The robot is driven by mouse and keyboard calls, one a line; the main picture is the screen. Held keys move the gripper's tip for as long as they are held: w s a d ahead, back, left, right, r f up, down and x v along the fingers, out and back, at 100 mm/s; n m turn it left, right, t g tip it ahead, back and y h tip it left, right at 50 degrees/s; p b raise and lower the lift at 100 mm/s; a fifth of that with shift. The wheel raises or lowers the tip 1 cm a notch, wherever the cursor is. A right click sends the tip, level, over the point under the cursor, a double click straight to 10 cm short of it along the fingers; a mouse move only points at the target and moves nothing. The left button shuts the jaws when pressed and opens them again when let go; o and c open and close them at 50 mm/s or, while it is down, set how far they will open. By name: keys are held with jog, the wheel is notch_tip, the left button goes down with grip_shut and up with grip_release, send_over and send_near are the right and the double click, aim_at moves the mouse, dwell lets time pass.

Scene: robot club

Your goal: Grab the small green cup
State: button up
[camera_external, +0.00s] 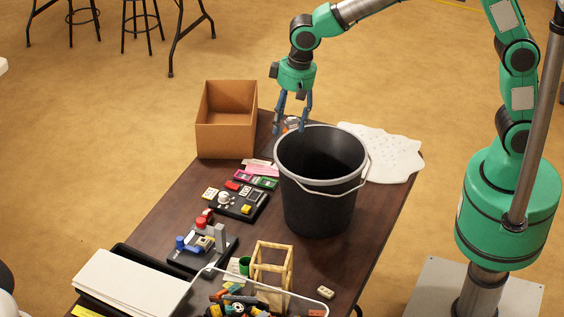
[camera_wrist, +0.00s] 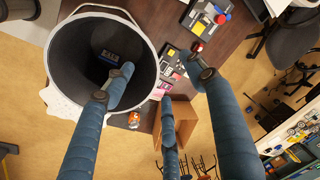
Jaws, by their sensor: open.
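The small green cup (camera_external: 244,265) stands near the front of the dark table, just left of a wooden frame and partly crowded by small items. I cannot make it out in the wrist view. My gripper (camera_external: 291,123) is open and empty, pointing down over the far part of the table, behind and left of the bucket's rim. It is far from the cup. In the wrist view my gripper (camera_wrist: 162,73) shows its blue fingers spread apart, with one finger overlapping the bucket opening.
A black bucket (camera_external: 318,205) with a grey rim stands between my gripper and the cup. A cardboard box (camera_external: 226,140) is at the far left. Button boards (camera_external: 238,203), a wooden frame (camera_external: 272,272), a white-topped tray (camera_external: 130,281) and a white cloth (camera_external: 385,155) also occupy the table (camera_external: 170,215).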

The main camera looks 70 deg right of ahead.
jog(key=w+a+f+g, duration=0.1)
jog(key=w+a+f, duration=0.1)
jog(key=a+f, duration=0.8)
jog(key=w+a+f+m+h+p, duration=0.1)
jog(key=w+a+f, duration=0.1)
jog(key=a+f, duration=0.8)
notch_tip(320, 180, down, 6)
jog(key=shift+a+r+m+g, duration=0.1)
jog(key=shift+a+m+g, duration=0.1)
jog(key=shift+m+g, duration=0.15)
jog(key=shift+s, duration=0.1)
send_over(246, 265)
jog(key=s+a, duration=0.1)
jog(key=a, duration=0.1)
jog(key=shift+d+f+b, duration=0.2)
jog(key=shift+f+b, duration=0.2)
jog(key=shift+f, duration=3.9)
jog(key=shift+s+a+f+b, duration=0.1)
jog(key=shift+f+b, duration=0.15)
jog(key=shift+f, duration=1.05)
jog(key=shift+a+f+b, duration=0.1)
jog(key=shift+f+b, duration=0.1)
jog(key=shift+f, duration=1.1)
jog(key=shift+d, duration=0.1)
